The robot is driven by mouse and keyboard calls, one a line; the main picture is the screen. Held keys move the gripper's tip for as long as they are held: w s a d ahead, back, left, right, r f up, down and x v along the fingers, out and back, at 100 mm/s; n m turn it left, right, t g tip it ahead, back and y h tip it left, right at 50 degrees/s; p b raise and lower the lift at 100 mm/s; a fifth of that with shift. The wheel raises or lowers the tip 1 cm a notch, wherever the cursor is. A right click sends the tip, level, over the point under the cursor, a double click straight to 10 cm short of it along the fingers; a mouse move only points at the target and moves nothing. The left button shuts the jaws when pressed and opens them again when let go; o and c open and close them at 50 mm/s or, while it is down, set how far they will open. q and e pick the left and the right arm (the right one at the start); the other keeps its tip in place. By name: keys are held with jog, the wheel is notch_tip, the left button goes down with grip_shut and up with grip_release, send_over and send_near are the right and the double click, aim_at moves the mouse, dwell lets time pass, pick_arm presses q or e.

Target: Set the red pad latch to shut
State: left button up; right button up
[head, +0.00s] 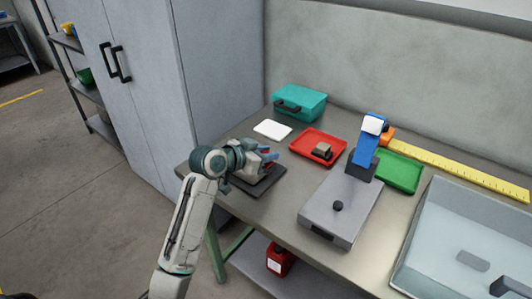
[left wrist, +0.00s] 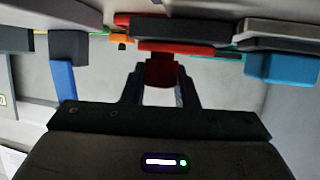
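My left gripper (head: 270,158) is over the left end of the bench, above a dark flat pad (head: 268,186). A small red part (head: 268,155) shows at its fingertips, with blue beside it. In the left wrist view the two fingers (left wrist: 162,88) stand apart, with a dark red block (left wrist: 160,70) between their tips. A narrow gap shows beside the block, so it does not look gripped. I cannot tell for sure that this block is the red pad latch, nor which way the latch is set. The gripper hides much of this spot. My right gripper is not in view.
A red tray (head: 335,147) with a dark block (head: 322,152) lies right of the gripper. A white card (head: 272,130) and a teal case (head: 300,101) lie behind. A grey device (head: 342,225), green tray (head: 410,176), yellow ruler (head: 460,168) and large clear-sided bin (head: 425,222) stand farther right.

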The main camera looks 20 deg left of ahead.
pick_arm(q)
grip_shut()
jog(key=shift+w+a, duration=0.35)
jog(key=shift+a, duration=0.55)
jog(key=shift+w+a, duration=0.3)
jog(key=shift+a, duration=0.55)
jog(key=shift+d+r, duration=0.1)
jog(key=shift+o, duration=1.1)
grip_release()
jog(key=o, duration=0.4)
jog(key=shift+a, duration=0.3)
